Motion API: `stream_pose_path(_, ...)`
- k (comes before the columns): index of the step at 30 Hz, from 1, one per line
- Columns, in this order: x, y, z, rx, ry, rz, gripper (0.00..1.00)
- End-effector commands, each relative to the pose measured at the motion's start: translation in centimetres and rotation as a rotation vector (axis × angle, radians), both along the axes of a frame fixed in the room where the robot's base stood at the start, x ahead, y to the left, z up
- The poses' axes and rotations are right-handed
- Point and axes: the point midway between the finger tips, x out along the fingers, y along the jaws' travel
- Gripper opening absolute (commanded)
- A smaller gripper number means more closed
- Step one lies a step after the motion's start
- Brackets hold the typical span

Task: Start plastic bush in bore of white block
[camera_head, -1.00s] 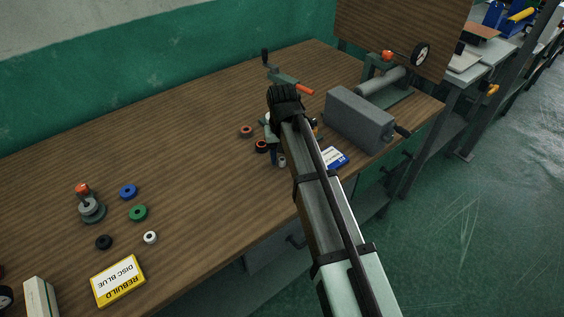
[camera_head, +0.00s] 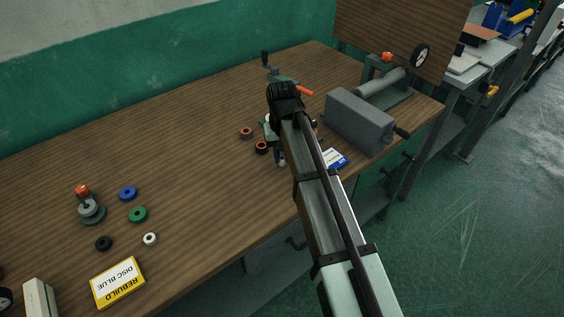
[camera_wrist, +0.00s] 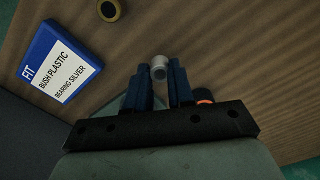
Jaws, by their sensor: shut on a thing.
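My gripper (camera_wrist: 159,83) has blue fingers that are shut on a small pale ring, the plastic bush (camera_wrist: 159,72), held at the fingertips. In the head view the bush (camera_head: 282,162) shows as a small light spot at the fingertips, low over the bench's front part. The white block is not clearly in view. Only a small white patch shows beside my wrist in the head view, on a green fixture mostly hidden by my arm. The bore cannot be seen.
A blue card (camera_wrist: 60,62) reads bush plastic, bearing silver. A bronze ring (camera_wrist: 109,10) and a black-orange ring (camera_wrist: 204,97) lie near my gripper. A grey box (camera_head: 360,122) with a handle stands right of my arm.

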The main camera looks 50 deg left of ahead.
Motion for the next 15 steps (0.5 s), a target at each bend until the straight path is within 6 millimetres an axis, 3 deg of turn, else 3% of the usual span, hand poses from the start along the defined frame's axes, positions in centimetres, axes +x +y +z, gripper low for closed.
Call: stream_pose_path(15, 0.0, 0.1, 3.4, 0.002, -0.001, 0.0, 0.0)
